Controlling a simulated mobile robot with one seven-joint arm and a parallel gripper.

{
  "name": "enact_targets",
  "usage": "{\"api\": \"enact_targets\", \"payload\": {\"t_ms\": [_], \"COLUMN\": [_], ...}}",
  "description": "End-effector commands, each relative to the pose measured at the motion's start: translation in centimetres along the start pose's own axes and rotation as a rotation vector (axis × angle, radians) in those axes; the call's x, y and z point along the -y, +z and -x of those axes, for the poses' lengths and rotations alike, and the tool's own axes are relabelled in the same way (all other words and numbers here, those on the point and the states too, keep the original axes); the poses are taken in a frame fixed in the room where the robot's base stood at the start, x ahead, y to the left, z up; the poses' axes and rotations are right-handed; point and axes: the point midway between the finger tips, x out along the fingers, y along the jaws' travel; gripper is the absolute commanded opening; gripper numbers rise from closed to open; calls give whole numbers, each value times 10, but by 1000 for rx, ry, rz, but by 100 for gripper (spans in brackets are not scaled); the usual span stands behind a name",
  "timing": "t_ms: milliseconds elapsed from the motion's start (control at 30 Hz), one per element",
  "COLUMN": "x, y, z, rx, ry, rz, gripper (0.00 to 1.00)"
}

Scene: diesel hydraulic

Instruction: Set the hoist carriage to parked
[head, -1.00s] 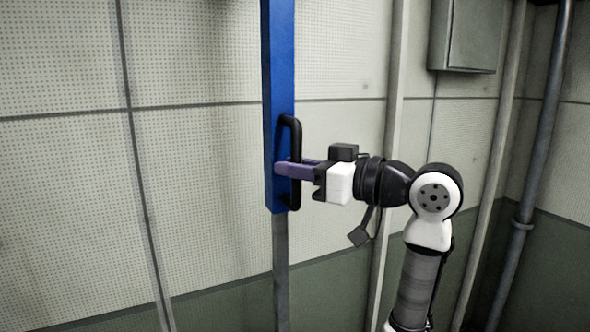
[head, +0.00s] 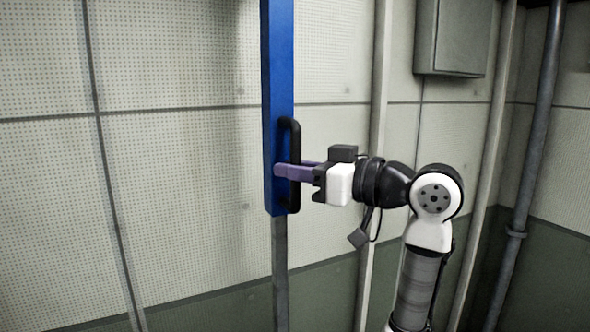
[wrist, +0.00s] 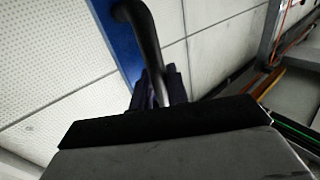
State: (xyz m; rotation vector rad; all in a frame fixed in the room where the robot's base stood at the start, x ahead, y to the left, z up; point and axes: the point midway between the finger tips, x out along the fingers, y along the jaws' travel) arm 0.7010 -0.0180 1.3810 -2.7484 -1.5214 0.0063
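The hoist carriage shows as a tall blue vertical bar (head: 277,75) in the middle of the head view. A black D-shaped handle (head: 294,135) is fixed to its lower right side. My gripper (head: 284,171) reaches in from the right with its purple fingers at the handle, below mid-height. In the wrist view the black handle (wrist: 145,35) runs down between the two dark fingers (wrist: 161,86), which appear closed on it. The blue bar (wrist: 115,30) is behind the handle.
A grey post (head: 280,270) continues below the blue bar. Behind is a pale perforated panel wall (head: 185,60) with a dark green lower band. A grey box (head: 451,38) and vertical pipes (head: 537,150) are at the right. The wall left of the bar is clear.

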Motion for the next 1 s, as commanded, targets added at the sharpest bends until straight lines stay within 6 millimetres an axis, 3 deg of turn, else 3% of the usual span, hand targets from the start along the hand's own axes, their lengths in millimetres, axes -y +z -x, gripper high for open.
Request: {"api": "enact_targets", "payload": {"t_ms": [33,133,533,667,1000], "x": [-4,-4,-2,-2,-2], "y": [-2,-2,0,3,2], "z": [3,3,10,32,108], "rx": [-9,-8,-5,-5,-5], "ry": [13,11,7,8,10], "rz": [-4,-4,-2,-1,-2], "gripper": [21,34,35,35,35]}}
